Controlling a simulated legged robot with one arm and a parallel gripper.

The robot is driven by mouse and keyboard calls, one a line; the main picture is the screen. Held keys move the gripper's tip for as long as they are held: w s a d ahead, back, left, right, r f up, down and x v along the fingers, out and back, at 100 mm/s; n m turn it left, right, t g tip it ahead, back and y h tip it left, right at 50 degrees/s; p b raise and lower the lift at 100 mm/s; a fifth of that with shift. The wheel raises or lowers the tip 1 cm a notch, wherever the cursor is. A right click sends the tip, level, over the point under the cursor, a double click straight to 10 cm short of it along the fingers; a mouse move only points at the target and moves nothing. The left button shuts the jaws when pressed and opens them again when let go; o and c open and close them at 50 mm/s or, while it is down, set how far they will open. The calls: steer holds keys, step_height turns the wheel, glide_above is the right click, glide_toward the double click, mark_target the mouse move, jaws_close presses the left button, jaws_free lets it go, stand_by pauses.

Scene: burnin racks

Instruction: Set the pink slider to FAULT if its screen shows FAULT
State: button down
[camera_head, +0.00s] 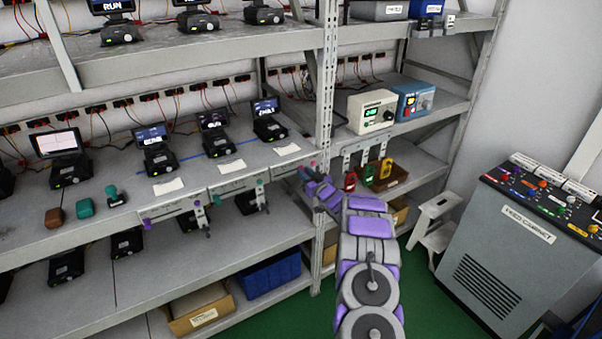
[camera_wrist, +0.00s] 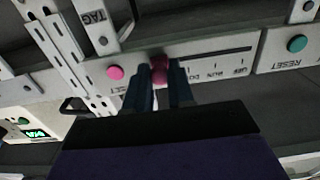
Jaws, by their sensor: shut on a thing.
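The pink slider (camera_wrist: 159,70) shows in the wrist view at the left end of its dark slot, between the fingertips of my gripper (camera_wrist: 160,82). My gripper is shut on its knob. The slot runs right across the pale panel (camera_wrist: 205,62), with small upside-down labels including RUN; the label at the knob is hidden by the fingers. A pink button (camera_wrist: 115,72) sits left of the knob. In the head view my gripper (camera_head: 312,180) reaches the right-hand shelf-edge panel. The nearest screen (camera_head: 265,106) is lit blue, its word too small to read surely.
More lit screens (camera_head: 152,135) stand along the shelf. Neighbouring panels carry a purple slider (camera_head: 147,223) and teal parts. A steel upright (camera_head: 326,100) stands close to my arm. Red, green and yellow tags (camera_head: 368,174) hang to its right. A grey cabinet (camera_head: 510,240) stands right.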

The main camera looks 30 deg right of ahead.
steer(key=shift+d+r, duration=0.15)
steer(key=shift+r, duration=0.05)
steer(key=c, duration=1.4)
jaws_free()
steer(key=o, duration=0.4)
steer(key=shift+d+f, duration=0.2)
steer(key=shift+d, duration=0.15)
steer(key=shift+a, duration=0.1)
steer(key=shift+a, duration=0.1)
steer(key=s+d+p, duration=0.1)
steer(key=s, duration=1.6)
steer(key=shift+s, duration=0.15)
steer(key=shift+f, duration=0.1)
